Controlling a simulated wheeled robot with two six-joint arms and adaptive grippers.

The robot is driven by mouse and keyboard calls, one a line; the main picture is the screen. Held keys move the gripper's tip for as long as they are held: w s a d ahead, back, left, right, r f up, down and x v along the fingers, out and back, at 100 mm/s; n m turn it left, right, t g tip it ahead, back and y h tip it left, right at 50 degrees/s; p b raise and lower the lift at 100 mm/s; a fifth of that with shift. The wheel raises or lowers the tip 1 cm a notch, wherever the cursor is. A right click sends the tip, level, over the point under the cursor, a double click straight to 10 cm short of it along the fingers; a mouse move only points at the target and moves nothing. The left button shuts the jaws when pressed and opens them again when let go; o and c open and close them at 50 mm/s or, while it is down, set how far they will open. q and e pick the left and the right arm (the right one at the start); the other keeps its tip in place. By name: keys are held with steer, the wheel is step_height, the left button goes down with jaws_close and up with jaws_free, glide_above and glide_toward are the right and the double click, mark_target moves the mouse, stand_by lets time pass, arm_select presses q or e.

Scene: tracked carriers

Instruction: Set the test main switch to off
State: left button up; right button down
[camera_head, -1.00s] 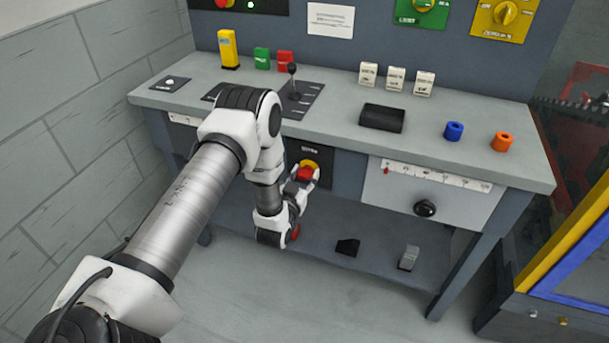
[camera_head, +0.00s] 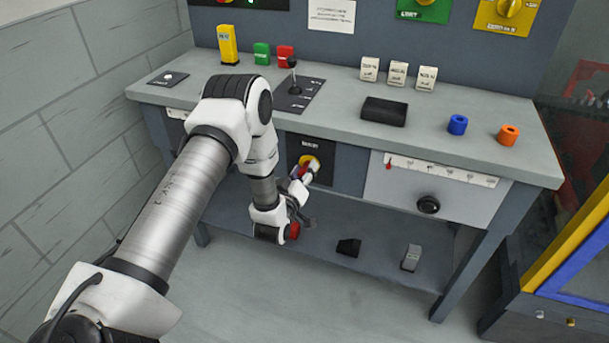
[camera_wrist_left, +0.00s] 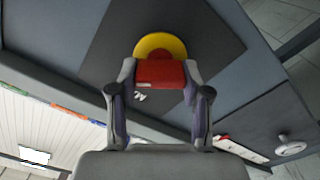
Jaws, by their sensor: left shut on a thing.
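The main switch is a red handle (camera_wrist_left: 160,73) on a yellow disc (camera_wrist_left: 158,45), set in a dark panel under the bench top. In the head view the yellow disc (camera_head: 312,161) shows just beyond my fingers, and most of the red handle is hidden. My left gripper (camera_wrist_left: 160,80) is shut on the red handle, with one finger against each end in the wrist view. In the head view the left gripper (camera_head: 302,182) reaches the panel from below and in front. The label above the disc is too small to read. My right gripper is not in view.
The bench top (camera_head: 200,90) lies above the panel, with a lever (camera_head: 294,80) on a dark plate. A white drawer front (camera_head: 435,190) with a black knob is right of the panel. The lower shelf (camera_head: 380,250) holds a black block and a grey piece.

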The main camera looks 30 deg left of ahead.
arm_select(q)
steer(key=n+b, duration=0.1)
steer(key=n, duration=0.1)
steer(key=n+b, duration=0.2)
steer(key=n, duration=0.1)
steer(key=shift+a+f+n+b, duration=0.1)
steer(key=shift+f+n+b, duration=0.1)
steer(key=shift+n+b, duration=0.1)
steer(key=n+b, duration=0.2)
steer(key=shift+n, duration=0.3)
steer(key=shift+n+b, duration=0.75)
steer(key=shift+n, duration=0.45)
steer(key=o, duration=1.2)
steer(key=shift+c, duration=0.2)
